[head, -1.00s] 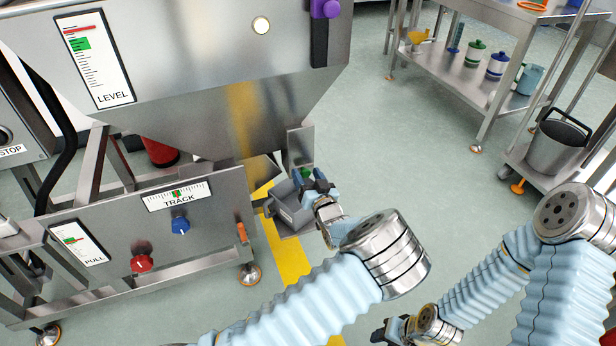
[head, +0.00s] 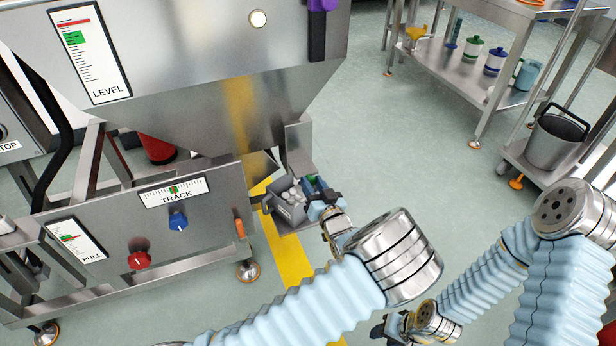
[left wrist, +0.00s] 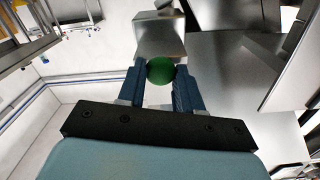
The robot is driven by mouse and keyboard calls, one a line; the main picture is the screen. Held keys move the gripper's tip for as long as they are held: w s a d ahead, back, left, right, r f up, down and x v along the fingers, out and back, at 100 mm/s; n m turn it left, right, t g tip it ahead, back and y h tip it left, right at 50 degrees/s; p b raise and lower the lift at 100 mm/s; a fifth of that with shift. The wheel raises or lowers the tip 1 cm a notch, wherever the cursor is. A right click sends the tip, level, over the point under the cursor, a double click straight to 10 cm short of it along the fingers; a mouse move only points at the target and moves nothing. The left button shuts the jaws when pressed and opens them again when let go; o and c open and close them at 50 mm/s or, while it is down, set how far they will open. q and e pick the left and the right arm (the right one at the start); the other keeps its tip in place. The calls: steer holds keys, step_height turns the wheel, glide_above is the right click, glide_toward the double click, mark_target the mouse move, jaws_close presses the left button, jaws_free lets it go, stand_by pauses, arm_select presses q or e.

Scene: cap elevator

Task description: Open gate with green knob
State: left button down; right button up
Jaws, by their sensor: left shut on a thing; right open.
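The green knob (left wrist: 160,71) sits between the two blue fingers of my left gripper (left wrist: 160,82) in the left wrist view, and the gripper is shut on it. A bare metal piece (left wrist: 160,32) is right behind the knob. In the head view my left gripper (head: 314,188) is beside the lower end of the metal hopper (head: 215,125), with only a bit of the green knob (head: 311,180) showing. The gate itself is mostly hidden there. My right gripper (head: 384,331) is low in the head view, open, away from the hopper.
A grey bin (head: 288,213) under the hopper outlet holds several pale pieces. A panel (head: 110,240) with a red knob (head: 139,259) and a blue knob (head: 178,220) stands left. A cart with a bucket (head: 556,141) and a shelf table (head: 470,85) stand right.

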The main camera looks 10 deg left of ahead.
arm_select(q)
steer(key=shift+s+d, duration=0.2)
steer(key=shift+s, duration=0.05)
steer(key=c, duration=0.8)
jaws_free()
steer(key=shift+o, duration=0.2)
steer(key=v, duration=1.3)
steer(key=shift+s+d, duration=0.25)
steer(key=shift+s, duration=0.1)
